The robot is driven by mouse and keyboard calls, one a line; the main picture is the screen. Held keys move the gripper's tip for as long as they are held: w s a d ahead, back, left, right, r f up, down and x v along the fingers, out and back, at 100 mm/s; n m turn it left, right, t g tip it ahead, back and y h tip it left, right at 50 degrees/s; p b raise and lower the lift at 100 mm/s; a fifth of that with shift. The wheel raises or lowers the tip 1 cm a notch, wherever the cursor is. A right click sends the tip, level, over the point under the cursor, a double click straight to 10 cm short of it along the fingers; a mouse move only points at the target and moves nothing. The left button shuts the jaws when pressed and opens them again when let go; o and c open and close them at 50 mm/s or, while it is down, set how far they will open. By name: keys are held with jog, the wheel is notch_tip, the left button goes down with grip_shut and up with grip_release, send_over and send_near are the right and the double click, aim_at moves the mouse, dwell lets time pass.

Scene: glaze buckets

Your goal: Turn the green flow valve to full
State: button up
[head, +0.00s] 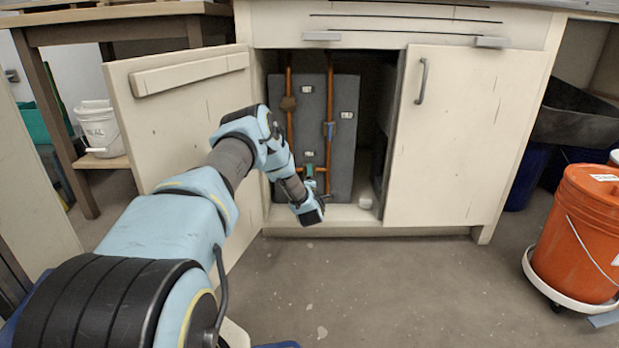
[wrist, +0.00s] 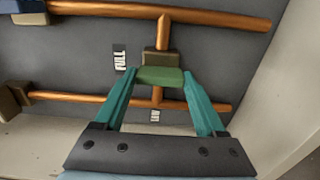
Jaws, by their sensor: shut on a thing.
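The green flow valve handle (wrist: 160,76) is a short flat bar in front of a brass valve body (wrist: 162,58) on a copper branch pipe. In the wrist view its long side runs left to right, across the branch. My gripper (wrist: 160,79) is shut on it, with one teal finger at each end. A "FULL" label (wrist: 120,59) is left of the valve, and a small label (wrist: 155,115), hard to read, is below it. In the head view my gripper (head: 309,172) reaches low into the cabinet; the handle is too small and covered to make out.
The cabinet's left door (head: 170,110) stands open beside my arm; the right door (head: 455,135) covers the right half. Copper pipes (head: 330,100) with other valves run up the grey panel (head: 345,95). An orange bucket (head: 580,230) stands at right. The floor (head: 400,290) in front is clear.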

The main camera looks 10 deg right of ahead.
jog(key=shift+f, duration=0.1)
jog(key=o, duration=1.3)
jog(key=shift+s, duration=0.1)
jog(key=s+p, duration=0.1)
jog(key=s, duration=0.2)
jog(key=s+a+p, duration=0.1)
jog(key=s, duration=0.3)
jog(key=s+a+p, duration=0.1)
jog(key=s+p, duration=0.1)
jog(key=s, duration=0.1)
jog(key=shift+s, duration=0.25)
